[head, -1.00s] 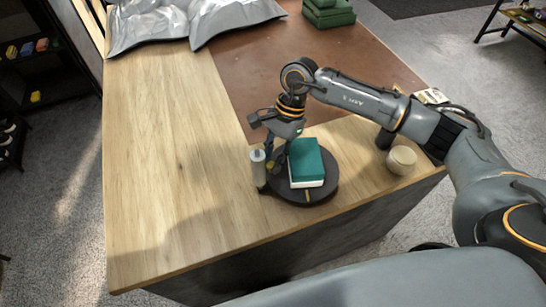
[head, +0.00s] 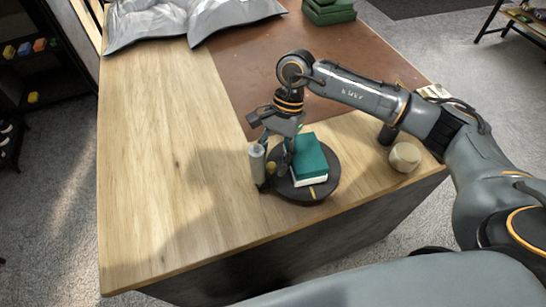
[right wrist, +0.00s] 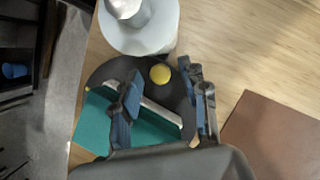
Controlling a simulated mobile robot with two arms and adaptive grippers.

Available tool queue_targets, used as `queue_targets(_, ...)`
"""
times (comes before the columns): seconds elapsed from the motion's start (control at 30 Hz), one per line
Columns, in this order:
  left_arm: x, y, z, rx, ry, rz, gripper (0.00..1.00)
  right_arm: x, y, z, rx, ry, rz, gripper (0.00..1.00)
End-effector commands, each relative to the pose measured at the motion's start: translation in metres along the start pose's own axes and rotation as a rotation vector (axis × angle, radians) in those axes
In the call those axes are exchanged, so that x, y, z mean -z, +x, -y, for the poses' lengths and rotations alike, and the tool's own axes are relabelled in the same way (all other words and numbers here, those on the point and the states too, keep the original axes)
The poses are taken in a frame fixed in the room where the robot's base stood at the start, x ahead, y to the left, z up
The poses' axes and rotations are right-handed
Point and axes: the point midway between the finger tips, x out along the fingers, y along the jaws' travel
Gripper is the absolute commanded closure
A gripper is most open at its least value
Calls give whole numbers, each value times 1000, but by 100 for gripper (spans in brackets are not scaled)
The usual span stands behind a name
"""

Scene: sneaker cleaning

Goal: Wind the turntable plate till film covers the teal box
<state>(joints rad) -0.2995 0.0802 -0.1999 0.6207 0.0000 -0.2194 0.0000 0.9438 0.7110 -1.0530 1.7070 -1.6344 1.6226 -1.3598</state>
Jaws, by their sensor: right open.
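The dark round turntable plate (head: 318,195) sits near the table's front edge. The teal box (head: 311,156), with a white lower part, stands on it; it also shows in the right wrist view (right wrist: 93,124). A pale roll (head: 257,163) stands upright at the plate's left edge. I cannot make out film on the box. A yellow knob (right wrist: 160,74) is on the plate, between my right gripper's fingers in the wrist view. My right gripper (head: 277,164) is open and low over the plate, between roll and box; contact with the knob is unclear. My left gripper is out of view.
A cream round jar (head: 405,157) and a dark object (head: 387,135) stand right of the plate. A brown mat (head: 255,75) covers the back of the table, with green stacked items (head: 329,12) and silver bags (head: 185,20). The wooden left side (head: 160,150) is clear.

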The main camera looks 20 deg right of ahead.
Motion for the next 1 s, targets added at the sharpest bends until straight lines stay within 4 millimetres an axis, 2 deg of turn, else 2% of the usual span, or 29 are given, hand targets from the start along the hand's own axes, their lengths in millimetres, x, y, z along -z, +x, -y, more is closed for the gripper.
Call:
queue_targets(0.17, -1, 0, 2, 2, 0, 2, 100, 0, -12, 0, 2, 1, -1, 56)
queue_targets(0.5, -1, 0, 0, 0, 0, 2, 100, 0, -82, 1, 4, 0, -2, 56)
queue_targets(0.63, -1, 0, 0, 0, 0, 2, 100, 0, -103, 1, 3, 0, -1, 56)
queue_targets(0.8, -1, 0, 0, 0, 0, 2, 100, 0, -118, 0, 1, 0, -1, 56)
queue_targets(1.0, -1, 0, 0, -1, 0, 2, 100, 0, -120, 0, -1, 0, 1, 56)
